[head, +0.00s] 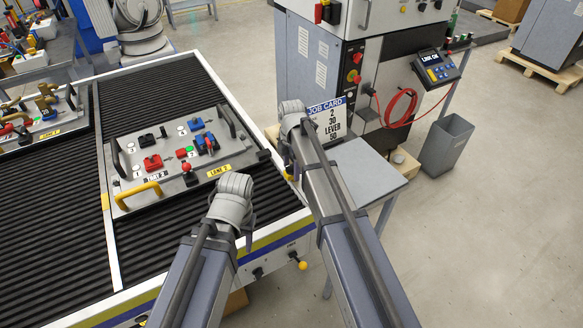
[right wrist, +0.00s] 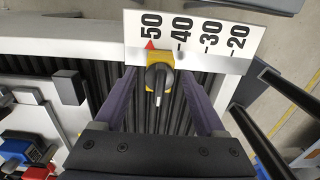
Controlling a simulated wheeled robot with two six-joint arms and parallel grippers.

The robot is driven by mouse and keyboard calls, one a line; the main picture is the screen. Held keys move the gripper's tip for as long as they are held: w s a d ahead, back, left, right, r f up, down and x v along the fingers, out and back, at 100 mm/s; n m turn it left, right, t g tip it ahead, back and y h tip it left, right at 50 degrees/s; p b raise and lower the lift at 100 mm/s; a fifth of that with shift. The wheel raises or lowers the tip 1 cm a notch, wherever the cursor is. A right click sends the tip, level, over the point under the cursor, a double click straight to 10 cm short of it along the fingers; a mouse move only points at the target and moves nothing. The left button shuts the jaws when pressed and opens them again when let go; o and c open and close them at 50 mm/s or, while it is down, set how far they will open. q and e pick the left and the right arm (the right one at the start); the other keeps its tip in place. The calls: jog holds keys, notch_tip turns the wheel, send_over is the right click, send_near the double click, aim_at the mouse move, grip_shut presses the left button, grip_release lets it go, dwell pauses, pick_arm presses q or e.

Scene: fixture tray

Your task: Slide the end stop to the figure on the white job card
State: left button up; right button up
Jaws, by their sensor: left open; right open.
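The end stop (right wrist: 159,82), a yellow block with a black knob and red pointer, sits on the dark ribbed bed beside a white scale (right wrist: 190,40) marked 50, 40, 30, 20. Its red pointer is at 50. My right gripper (right wrist: 157,72) is open, one finger on each side of the end stop, with gaps visible. In the head view the right gripper (head: 291,165) hides the end stop. The white job card (head: 335,128) stands behind it, its last line appearing to read 50. My left gripper (head: 248,228) is open at the bed's near edge, fingers mostly hidden.
A grey fixture tray (head: 140,195) with red, blue and black parts and a yellow handle lies on the bed. A grey side table (head: 375,182) stands to the right by a machine cabinet (head: 315,60). A bin (head: 445,145) stands on the clear floor beyond.

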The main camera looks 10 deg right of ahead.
notch_tip(320, 180, up, 7)
jog(key=p, duration=0.6)
jog(key=shift+s+a+f, duration=0.1)
jog(key=shift+s, duration=0.05)
jog(key=s+a+m, duration=0.3)
jog(key=s+m, duration=0.6)
jog(key=s, duration=0.3)
jog(key=s+a+m+h, duration=0.1)
jog(key=s+a+m, duration=0.2)
jog(key=s+m, duration=0.6)
jog(key=s+f, duration=0.1)
jog(key=s, duration=0.2)
jog(key=shift+s+b, duration=0.35)
jog(key=shift+b, duration=0.05)
jog(key=shift+c, duration=0.2)
dwell(1.3)
